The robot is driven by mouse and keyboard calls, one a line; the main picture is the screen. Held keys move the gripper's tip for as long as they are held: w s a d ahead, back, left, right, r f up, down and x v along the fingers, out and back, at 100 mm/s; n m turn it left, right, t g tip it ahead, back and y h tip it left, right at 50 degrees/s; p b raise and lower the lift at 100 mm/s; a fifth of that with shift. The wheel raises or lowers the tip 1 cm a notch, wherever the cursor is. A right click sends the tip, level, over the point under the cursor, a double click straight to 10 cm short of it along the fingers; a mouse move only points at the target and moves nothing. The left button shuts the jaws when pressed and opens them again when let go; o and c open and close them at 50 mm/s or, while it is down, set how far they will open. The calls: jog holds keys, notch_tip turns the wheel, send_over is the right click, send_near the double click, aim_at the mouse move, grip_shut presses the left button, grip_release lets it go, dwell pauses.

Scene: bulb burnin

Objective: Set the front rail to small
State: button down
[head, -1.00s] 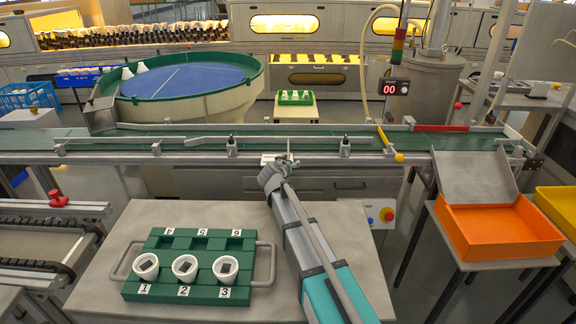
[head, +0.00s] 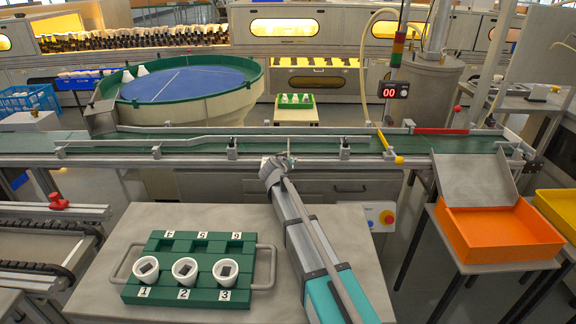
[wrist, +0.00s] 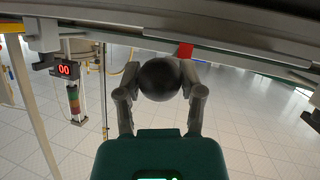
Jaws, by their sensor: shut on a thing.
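The front rail (head: 300,140) is a pale bar along the near side of the green conveyor (head: 400,142), with a slanted stretch toward its left. My gripper (head: 282,162) is at the conveyor's near edge, about midway along the rail, at the end of my grey and teal arm. In the wrist view my gripper (wrist: 160,85) is shut on a dark round knob (wrist: 160,78), with one finger on each side. A small red mark (wrist: 186,50) shows just above the knob. I cannot read any size marking there.
A green tray (head: 255,243) with white cups stands on the near table. An orange bin (head: 500,258) is at the right, a blue turntable (head: 185,86) behind the conveyor.

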jog(key=shift+w, duration=0.2)
jog(key=shift+c, duration=1.1)
grip_release()
jog(key=shift+s, duration=0.15)
